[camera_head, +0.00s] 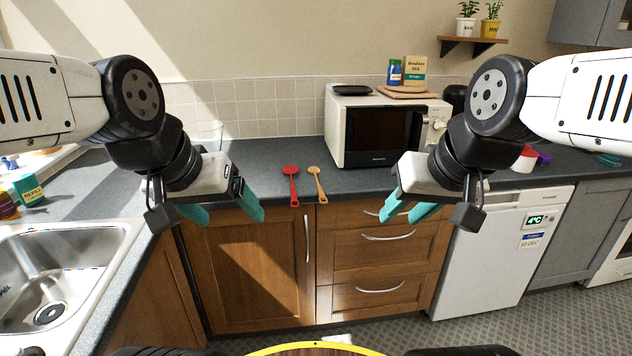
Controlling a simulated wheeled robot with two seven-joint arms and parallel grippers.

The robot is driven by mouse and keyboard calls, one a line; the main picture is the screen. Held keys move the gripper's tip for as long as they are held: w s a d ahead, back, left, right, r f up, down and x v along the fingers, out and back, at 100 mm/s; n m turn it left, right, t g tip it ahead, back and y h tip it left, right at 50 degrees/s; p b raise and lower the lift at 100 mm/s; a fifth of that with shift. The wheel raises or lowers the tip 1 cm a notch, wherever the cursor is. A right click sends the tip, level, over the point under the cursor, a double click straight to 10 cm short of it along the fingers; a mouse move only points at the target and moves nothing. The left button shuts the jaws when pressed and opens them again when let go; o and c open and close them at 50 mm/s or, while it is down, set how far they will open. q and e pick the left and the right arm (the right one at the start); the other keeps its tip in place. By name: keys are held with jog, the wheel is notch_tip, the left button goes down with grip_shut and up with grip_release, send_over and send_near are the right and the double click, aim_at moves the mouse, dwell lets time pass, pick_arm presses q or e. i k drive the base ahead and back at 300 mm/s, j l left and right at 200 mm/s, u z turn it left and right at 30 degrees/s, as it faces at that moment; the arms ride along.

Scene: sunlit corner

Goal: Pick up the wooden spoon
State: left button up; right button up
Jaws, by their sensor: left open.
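The wooden spoon (317,183) lies on the dark worktop near its front edge, handle toward me, beside a red spoon (291,183) on its left. My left gripper (225,212) is open and empty, in front of the worktop edge and to the left of both spoons. My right gripper (404,210) hangs to the right of the wooden spoon, below the microwave in the picture. Its teal fingers show a gap between them and hold nothing. Neither gripper touches a spoon.
A microwave (381,133) stands behind and right of the spoons. A glass (210,135) stands at the back left. A steel sink (58,285) is at the left. The worktop (262,183) around the spoons is clear. Cabinets and a white appliance (493,255) are below.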

aim_at(314, 170)
jog(key=u, duration=0.75)
jog(key=z, duration=0.75)
jog(key=i+j+u, duration=0.1)
jog(key=i, duration=0.25)
jog(key=i+j+u, duration=0.1)
jog(key=i+j, duration=0.15)
jog(key=i, duration=0.15)
